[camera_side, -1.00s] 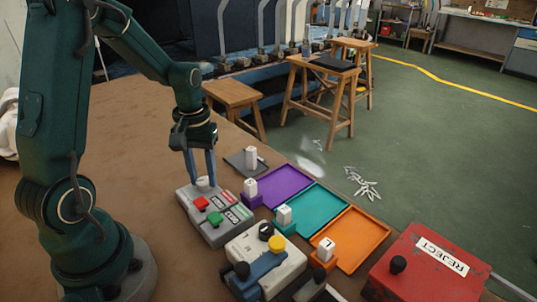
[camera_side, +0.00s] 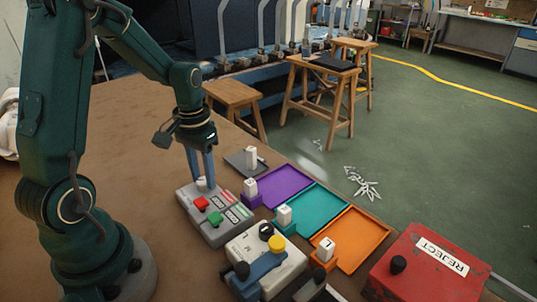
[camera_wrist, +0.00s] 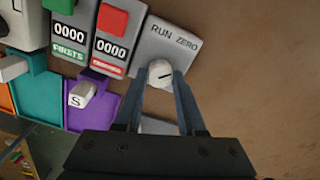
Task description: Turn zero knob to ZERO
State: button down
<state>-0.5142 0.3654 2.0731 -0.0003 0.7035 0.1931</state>
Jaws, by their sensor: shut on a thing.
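The zero knob (camera_wrist: 159,72) is a white round knob with a short dark mark on its face, lying close to level in the wrist view. The printed words RUN and ZERO (camera_wrist: 175,34) are beside it on the grey control box (camera_side: 222,236). My gripper (camera_wrist: 162,80) is shut on the knob, with one blue-grey finger on each side. In the side view my gripper (camera_side: 202,183) points down at the far left end of the box, and its fingers hide most of the knob. I cannot tell which word the mark indicates.
The box also carries a red button (camera_side: 201,203), a green button (camera_side: 215,218) and counters reading 0000 (camera_wrist: 70,33). Purple (camera_side: 284,184), teal (camera_side: 311,213) and orange (camera_side: 358,240) trays lie to the right. A red REJECT box (camera_side: 420,270) is at front right.

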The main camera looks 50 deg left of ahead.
aim_at(204, 179)
jog(key=c, duration=0.5)
grip_release()
jog(key=shift+r, duration=2.6)
jog(key=shift+d, duration=0.1)
